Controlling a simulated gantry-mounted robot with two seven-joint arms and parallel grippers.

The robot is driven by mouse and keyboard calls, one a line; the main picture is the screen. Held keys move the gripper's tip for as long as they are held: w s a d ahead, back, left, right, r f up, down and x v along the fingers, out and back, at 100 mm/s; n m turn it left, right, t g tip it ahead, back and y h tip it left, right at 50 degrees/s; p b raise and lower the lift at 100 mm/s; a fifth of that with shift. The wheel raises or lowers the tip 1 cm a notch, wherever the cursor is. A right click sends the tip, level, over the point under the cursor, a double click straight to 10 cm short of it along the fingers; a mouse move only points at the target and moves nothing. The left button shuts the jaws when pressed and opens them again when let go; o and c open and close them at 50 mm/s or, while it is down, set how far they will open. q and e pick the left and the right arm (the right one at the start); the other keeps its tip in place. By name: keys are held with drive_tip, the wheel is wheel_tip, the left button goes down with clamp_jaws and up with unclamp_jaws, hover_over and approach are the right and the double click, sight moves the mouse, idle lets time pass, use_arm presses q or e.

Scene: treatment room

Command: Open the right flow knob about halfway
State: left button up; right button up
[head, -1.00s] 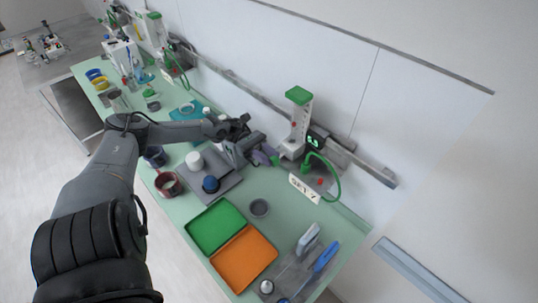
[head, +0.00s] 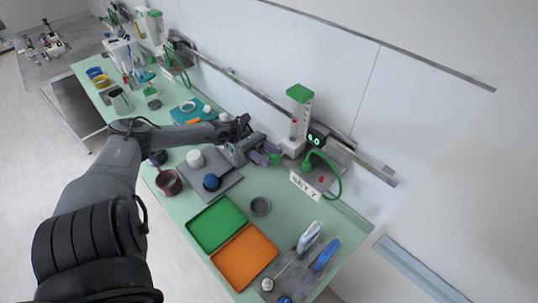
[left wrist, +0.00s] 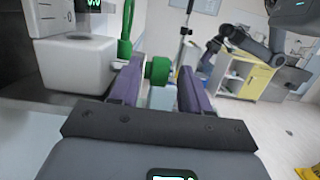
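The right flow meter (head: 299,118) is a clear upright tube with a green cap, on a white block at the wall rail. Its green knob (head: 275,159) sticks out sideways; it shows larger in the left wrist view (left wrist: 158,70). My left gripper (head: 266,156) has its two purple fingers (left wrist: 160,88) on either side of the knob. The knob is close to the left finger, with a clear gap to the right one; I cannot tell whether it touches. A dark box with lit green digits (head: 315,140) sits beside the meter.
A green hose (head: 338,180) loops beside the meter, above a "SET 7" sign (head: 305,186). Green (head: 215,224) and orange (head: 245,258) trays, a grey cup (head: 260,206) and a grey mat (head: 226,180) lie in front. Another meter (head: 155,28) stands far left.

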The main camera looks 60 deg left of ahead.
use_arm(q)
drive_tip(key=shift+r, duration=0.1)
drive_tip(key=w+d+r+p, duration=0.1)
drive_tip(key=w+d+r, duration=0.3)
drive_tip(key=d+r, duration=0.6)
drive_tip(key=shift+d+r, duration=0.4)
drive_tip(key=shift+d, duration=0.1)
